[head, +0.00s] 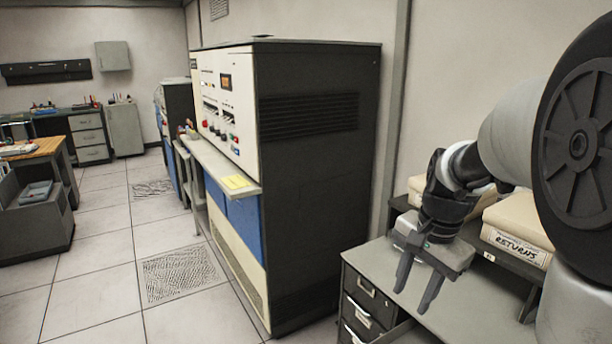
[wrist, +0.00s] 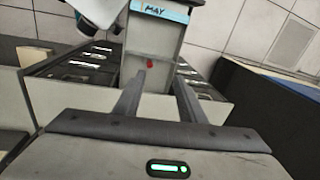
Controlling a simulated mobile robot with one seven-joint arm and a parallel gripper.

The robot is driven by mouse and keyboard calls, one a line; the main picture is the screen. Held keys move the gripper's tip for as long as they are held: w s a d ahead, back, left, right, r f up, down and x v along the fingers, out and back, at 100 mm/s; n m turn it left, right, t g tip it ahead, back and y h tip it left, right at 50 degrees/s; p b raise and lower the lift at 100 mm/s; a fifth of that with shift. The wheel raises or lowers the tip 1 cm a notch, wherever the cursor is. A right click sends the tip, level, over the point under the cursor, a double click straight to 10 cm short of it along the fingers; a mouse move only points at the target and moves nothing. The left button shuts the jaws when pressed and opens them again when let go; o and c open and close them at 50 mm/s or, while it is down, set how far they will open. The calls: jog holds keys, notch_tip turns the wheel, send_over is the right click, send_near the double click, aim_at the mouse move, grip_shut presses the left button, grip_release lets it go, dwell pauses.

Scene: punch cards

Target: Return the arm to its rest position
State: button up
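My gripper (head: 412,300) hangs from my arm on the right of the head view, its two dark fingers pointing down and apart. It is over the left part of a grey desk top (head: 475,308). In the wrist view, my gripper (wrist: 160,80) shows both fingers spread with nothing held between them. Beyond the fingers is a grey box or drawer (wrist: 160,40) with a blue label reading MAY and a small red spot. I cannot tell its distance from the fingertips.
Drawers (head: 365,305) are under the desk, one seemingly pulled out. A cream box marked RETURNS (head: 517,244) stands on a dark shelf right of my gripper. A large dark cabinet (head: 318,175) stands to the left. Tiled floor (head: 110,255) is open further left.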

jog(key=s+a+r+n+t+p, duration=0.2)
jog(key=s+r+n, duration=0.3)
jog(key=s, duration=0.3)
jog(key=s+a+r+n+t+p, duration=0.2)
jog(key=s+a+r+n, duration=0.3)
jog(key=s+r, duration=0.3)
jog(key=shift+a+n+h+p, duration=0.3)
jog(key=shift+n+p, duration=0.2)
jog(key=shift+p, duration=0.35)
